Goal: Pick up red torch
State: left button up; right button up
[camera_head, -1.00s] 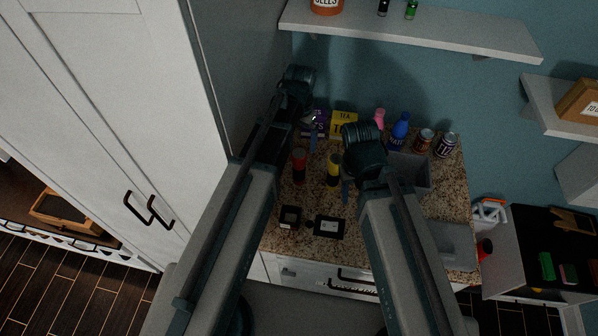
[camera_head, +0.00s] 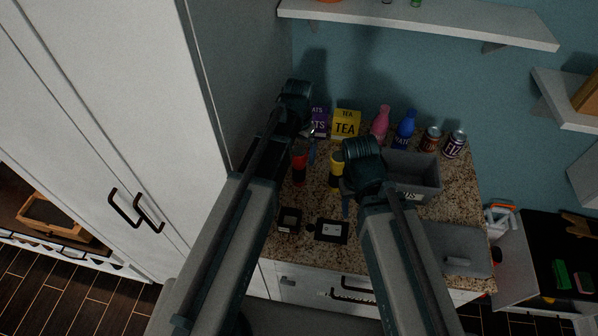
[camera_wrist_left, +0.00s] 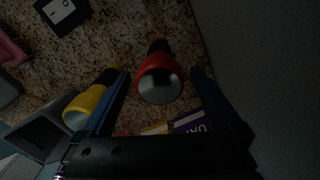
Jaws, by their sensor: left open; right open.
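A yellow torch (camera_head: 336,170) stands to the right and also shows beside the left finger in the wrist view (camera_wrist_left: 88,107). Behind are a yellow tea box (camera_head: 346,123), a purple box (camera_head: 320,122), bottles and cans. A grey bin (camera_head: 425,173) is right. A tall cabinet side closes the left.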

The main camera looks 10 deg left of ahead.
pick_arm(q)
jog(key=shift+f, duration=0.5)
jog(key=shift+r, duration=0.1)
jog(key=shift+c, duration=0.2)
grip_shut()
